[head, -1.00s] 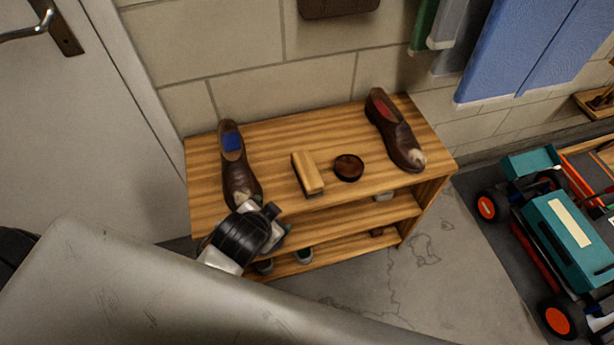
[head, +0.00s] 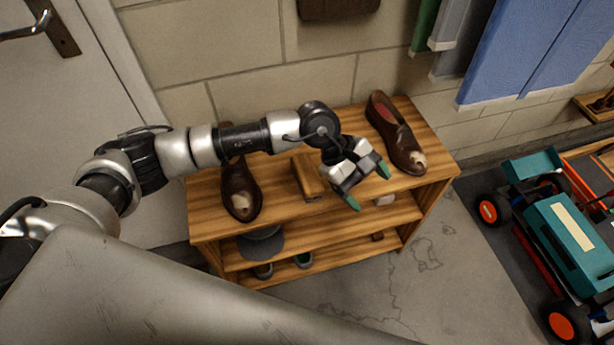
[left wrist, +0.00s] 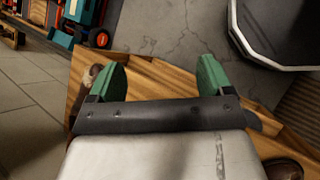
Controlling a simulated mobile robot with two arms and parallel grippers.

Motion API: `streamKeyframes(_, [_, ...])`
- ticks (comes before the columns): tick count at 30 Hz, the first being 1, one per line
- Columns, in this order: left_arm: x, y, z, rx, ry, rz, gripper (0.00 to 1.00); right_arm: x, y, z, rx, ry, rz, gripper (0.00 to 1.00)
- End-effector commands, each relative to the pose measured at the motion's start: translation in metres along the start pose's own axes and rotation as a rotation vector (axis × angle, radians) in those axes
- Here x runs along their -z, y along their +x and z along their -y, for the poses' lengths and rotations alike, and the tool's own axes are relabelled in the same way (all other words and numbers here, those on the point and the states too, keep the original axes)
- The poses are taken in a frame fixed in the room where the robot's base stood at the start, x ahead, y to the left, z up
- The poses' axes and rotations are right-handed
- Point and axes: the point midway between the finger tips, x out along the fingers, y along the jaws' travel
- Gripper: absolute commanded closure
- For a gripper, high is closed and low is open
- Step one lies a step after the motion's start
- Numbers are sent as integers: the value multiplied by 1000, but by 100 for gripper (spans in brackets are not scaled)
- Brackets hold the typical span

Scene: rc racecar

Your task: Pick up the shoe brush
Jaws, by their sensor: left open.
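The shoe brush (head: 306,178), a light wooden block with a dark underside, lies on top of the wooden shoe rack (head: 205,222). My left gripper (head: 367,187) is open and empty. Its green fingers are to the right of the brush, over the front right part of the rack top and apart from the brush. The wrist covers the spot right of the brush. In the left wrist view the open fingers (left wrist: 162,75) show above the wooden top, and I cannot make out the brush there. My right gripper is not in view.
A brown shoe (head: 240,190) stands left of the brush and another brown shoe (head: 396,133) stands right of my gripper. A grey cap (head: 262,243) and small shoes sit on lower shelves. A teal toy car (head: 570,240) is at the right.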

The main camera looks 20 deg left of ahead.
Motion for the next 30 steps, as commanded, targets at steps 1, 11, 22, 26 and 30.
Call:
streamKeyframes(1, [31, -16, 2, 80, 86, -152, 19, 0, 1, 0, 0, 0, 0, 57])
streamKeyframes(11, [123, -92, 18, 418, 271, -614, 19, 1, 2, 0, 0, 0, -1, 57])
streamKeyframes(22, [154, -57, 34, 428, 273, -621, 19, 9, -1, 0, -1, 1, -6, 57])
streamKeyframes(26, [161, -48, 37, 428, 272, -619, 19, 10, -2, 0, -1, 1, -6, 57])
streamKeyframes(30, [174, -31, 42, 428, 272, -618, 19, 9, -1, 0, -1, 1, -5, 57])
